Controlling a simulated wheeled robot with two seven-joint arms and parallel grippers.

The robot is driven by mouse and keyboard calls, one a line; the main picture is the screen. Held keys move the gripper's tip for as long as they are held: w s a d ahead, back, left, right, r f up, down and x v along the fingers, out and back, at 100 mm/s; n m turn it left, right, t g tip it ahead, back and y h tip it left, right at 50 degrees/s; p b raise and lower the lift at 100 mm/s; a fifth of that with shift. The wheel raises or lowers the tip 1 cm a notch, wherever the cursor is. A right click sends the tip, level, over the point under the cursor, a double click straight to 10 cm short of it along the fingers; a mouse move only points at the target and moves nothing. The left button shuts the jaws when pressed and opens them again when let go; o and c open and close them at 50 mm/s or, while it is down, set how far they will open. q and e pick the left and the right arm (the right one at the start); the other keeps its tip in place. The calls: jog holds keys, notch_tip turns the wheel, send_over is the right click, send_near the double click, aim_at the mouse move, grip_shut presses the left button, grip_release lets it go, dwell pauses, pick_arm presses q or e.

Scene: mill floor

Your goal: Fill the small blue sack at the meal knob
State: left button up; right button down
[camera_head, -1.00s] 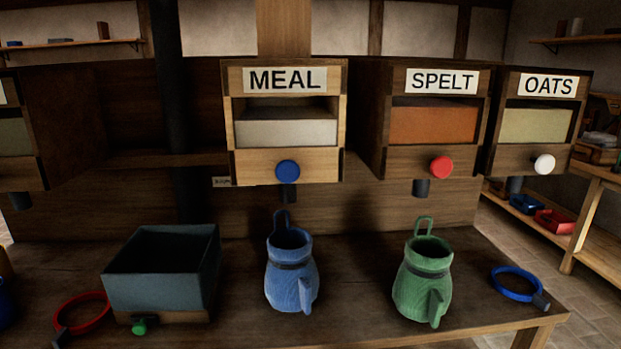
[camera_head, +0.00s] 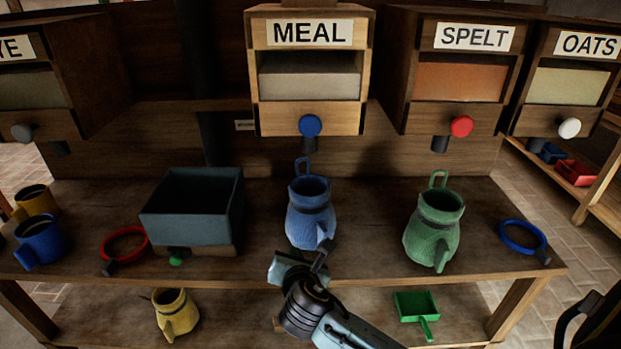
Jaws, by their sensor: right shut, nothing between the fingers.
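The small blue sack (camera_head: 309,225) stands upright on the bench below the meal bin (camera_head: 309,75). Its mouth is open with a loop at the back, and its inside looks dark; I cannot tell what is in it. The blue meal knob (camera_head: 310,125) is on the bin's front, with a dark spout just below it, above the sack's mouth. Pale meal shows in the bin's window. My right gripper (camera_head: 303,262) is shut and empty, just in front of the sack's base at the bench's front edge. I cannot tell whether it touches the sack. My left gripper is out of view.
A green sack (camera_head: 433,232) stands under the spelt bin (camera_head: 460,80). A yellow sack (camera_head: 176,316) and green scoop (camera_head: 416,304) are on the lower shelf.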

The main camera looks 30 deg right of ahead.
aim_at(311, 127)
jog(key=s+r+n+t+h+p, duration=0.1)
jog(key=s+r+h, duration=0.1)
jog(key=r, duration=1)
jog(key=s+d+r+n+t+h+p, duration=0.1)
jog(key=s+r+n+h, duration=0.1)
jog(key=r, duration=0.9)
jog(key=shift+s+d+r+t, duration=0.25)
jog(key=shift+r+t, duration=0.15)
jog(key=shift+w+d, duration=0.1)
jog(key=x, duration=1.3)
jog(key=shift+w+d+r, duration=0.15)
jog(key=shift+w+d, duration=0.1)
jog(key=shift+w, duration=0.1)
